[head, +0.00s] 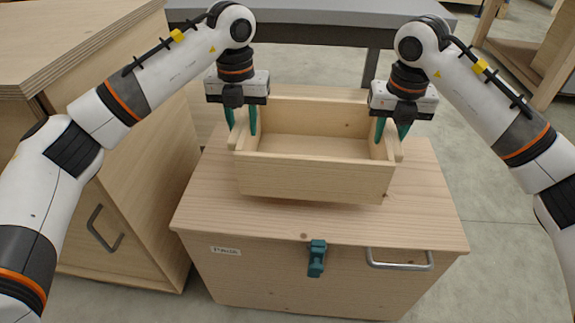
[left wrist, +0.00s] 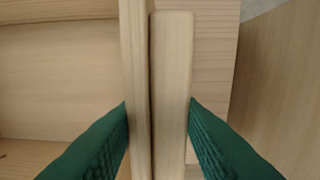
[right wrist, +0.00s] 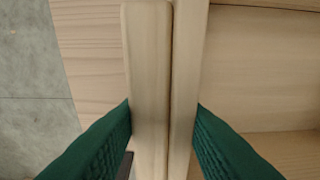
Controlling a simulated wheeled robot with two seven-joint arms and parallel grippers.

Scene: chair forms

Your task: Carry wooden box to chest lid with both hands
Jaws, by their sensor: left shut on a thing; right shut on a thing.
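The wooden box (head: 315,177) is open-topped, pale and empty, with a handle bar along each short side. It is over the lid of the wooden chest (head: 430,208); whether it touches the lid or hangs just above is hard to tell. My left gripper (head: 242,125) is shut on the box's left side, its green fingers on both sides of the wall and bar (left wrist: 172,90). My right gripper (head: 393,130) is shut the same way on the right side wall and bar (right wrist: 150,80). The box looks about level.
A wooden cabinet (head: 130,190) with a metal handle stands close on the left. A grey-topped table (head: 330,27) is behind the chest. The chest front has a green latch (head: 317,258) and a metal handle (head: 400,265). Wooden shelving (head: 535,55) is at the far right.

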